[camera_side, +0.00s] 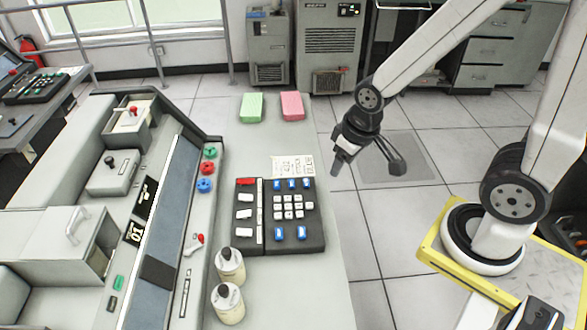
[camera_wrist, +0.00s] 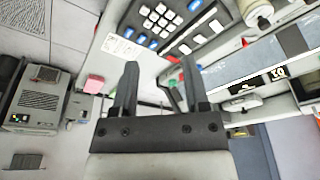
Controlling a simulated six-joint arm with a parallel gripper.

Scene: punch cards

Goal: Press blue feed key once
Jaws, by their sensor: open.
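A dark key panel (camera_side: 264,243) lies on the light worktop. It carries several blue keys: a row of three (camera_side: 291,184) along its far edge, and two nearer ones, a left (camera_side: 278,233) and a right (camera_side: 302,233). I cannot read which one is marked feed. My gripper (camera_side: 368,164) is open and empty, beyond the far right of the panel and apart from it. In the wrist view my gripper (camera_wrist: 159,64) shows two spread dark fingers. Part of the key panel (camera_wrist: 213,44) shows at the top there, with blue keys (camera_wrist: 194,5).
White keys (camera_side: 288,207) fill the panel's middle. A paper note (camera_side: 293,166) lies behind it. Green (camera_side: 251,107) and pink (camera_side: 292,106) card stacks stand farther back. Two bottles, (camera_side: 230,266) and (camera_side: 228,303), stand left of the panel's near end. A console (camera_side: 170,215) borders the left.

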